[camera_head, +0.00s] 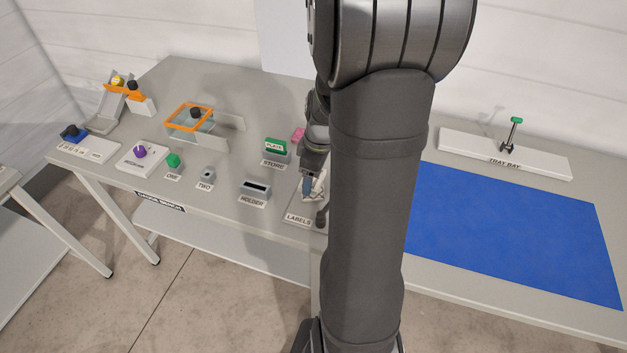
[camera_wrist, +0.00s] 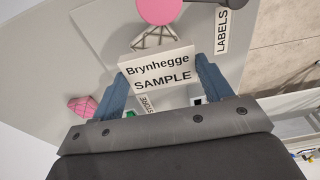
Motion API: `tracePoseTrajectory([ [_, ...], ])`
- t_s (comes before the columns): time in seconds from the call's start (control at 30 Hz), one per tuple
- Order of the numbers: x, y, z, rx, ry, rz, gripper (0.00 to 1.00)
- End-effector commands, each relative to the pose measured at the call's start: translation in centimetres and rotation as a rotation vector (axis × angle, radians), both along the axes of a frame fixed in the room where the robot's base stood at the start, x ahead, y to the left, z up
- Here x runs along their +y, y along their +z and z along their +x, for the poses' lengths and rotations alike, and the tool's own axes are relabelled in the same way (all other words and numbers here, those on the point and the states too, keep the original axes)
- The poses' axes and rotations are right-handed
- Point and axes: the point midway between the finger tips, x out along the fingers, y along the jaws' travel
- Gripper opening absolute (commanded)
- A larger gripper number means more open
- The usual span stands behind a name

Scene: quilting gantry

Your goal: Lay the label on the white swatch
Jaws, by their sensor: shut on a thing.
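My gripper (camera_wrist: 164,66) is shut on a white label (camera_wrist: 158,64) reading "Brynhegge SAMPLE", with one blue finger at each side edge. In the head view my gripper (camera_head: 311,187) is above the LABELS plate (camera_head: 298,219) at the front of the bench, partly hidden by my arm. The LABELS sign also shows in the wrist view (camera_wrist: 222,32). Past the label in the wrist view are a pink disc (camera_wrist: 157,10) and a thin wire-like frame (camera_wrist: 153,37). I cannot make out a white swatch; my arm hides part of the bench.
A blue mat (camera_head: 515,228) covers the bench's right, with the white TRAY BAY board (camera_head: 505,153) behind it. Left of my gripper are the HOLDER block (camera_head: 255,190), the green STORE piece (camera_head: 276,147) and a pink object (camera_head: 298,134). An orange frame (camera_head: 188,117) stands farther left.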

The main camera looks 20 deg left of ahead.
Motion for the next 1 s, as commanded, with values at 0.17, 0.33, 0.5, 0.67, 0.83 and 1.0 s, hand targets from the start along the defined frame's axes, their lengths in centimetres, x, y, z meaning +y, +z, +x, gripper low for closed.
tracePoseTrajectory([
  [0.17,-0.1,-2.5,0.0,0.003,0.000,-0.001,0.50],
  [0.33,-0.1,-2.9,0.0,0.001,0.000,0.000,0.50],
  [0.5,-0.1,-2.9,0.0,0.001,0.000,0.000,0.50],
  [0.67,-0.1,-3.2,0.0,0.000,0.000,0.000,0.80],
  [0.83,-0.1,-3.2,0.0,0.001,0.000,0.000,0.94],
  [1.0,-0.1,-3.2,0.0,0.001,0.000,0.000,0.94],
])
